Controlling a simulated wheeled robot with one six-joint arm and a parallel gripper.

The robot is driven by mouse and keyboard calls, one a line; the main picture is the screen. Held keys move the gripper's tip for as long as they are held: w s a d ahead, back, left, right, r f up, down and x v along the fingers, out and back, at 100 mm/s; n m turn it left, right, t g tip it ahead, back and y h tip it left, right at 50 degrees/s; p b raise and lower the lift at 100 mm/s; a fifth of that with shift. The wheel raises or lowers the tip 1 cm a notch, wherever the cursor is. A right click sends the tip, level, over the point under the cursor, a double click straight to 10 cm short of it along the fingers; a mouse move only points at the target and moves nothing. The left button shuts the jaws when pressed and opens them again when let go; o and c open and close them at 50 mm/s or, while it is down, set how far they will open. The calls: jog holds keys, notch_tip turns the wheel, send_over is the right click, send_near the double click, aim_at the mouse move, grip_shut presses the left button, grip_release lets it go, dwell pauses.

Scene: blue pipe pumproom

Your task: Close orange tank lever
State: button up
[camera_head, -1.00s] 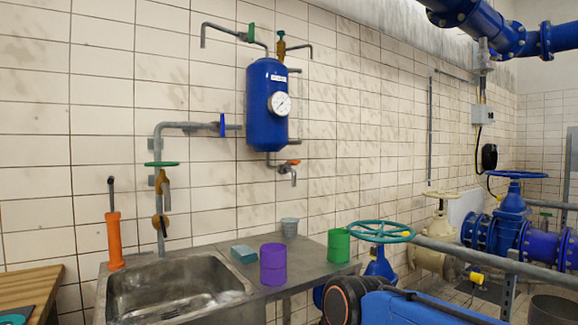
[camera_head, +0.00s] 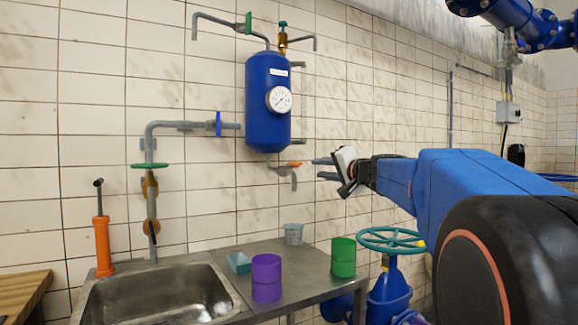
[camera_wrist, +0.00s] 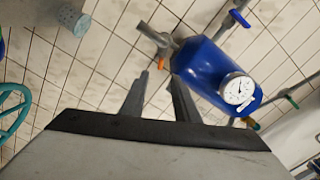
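The blue tank (camera_head: 268,110) hangs on the tiled wall with a white gauge (camera_head: 278,99) on its front. The orange lever (camera_head: 295,164) sits on the grey outlet pipe (camera_head: 287,173) under the tank. My gripper (camera_head: 318,168) is just right of the lever, its two fingers apart and pointing left towards it. In the wrist view my gripper (camera_wrist: 160,85) is open and empty. There the orange lever (camera_wrist: 161,63) shows beyond the fingertips, roughly in line with the gap between them, close to the tank's lower end (camera_wrist: 190,60). I see no contact with the lever.
Below are a steel counter and sink (camera_head: 160,295), a purple can (camera_head: 267,278), a green can (camera_head: 343,257) and a grey cup (camera_head: 294,233). A teal handwheel (camera_head: 390,240) stands under my arm. Pipes with a blue lever (camera_head: 218,124) run left of the tank.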

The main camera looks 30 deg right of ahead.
aim_at(295, 164)
jog(key=w, duration=1.7)
jog(key=shift+w+r, duration=0.25)
jog(key=shift+w, duration=0.05)
grip_shut()
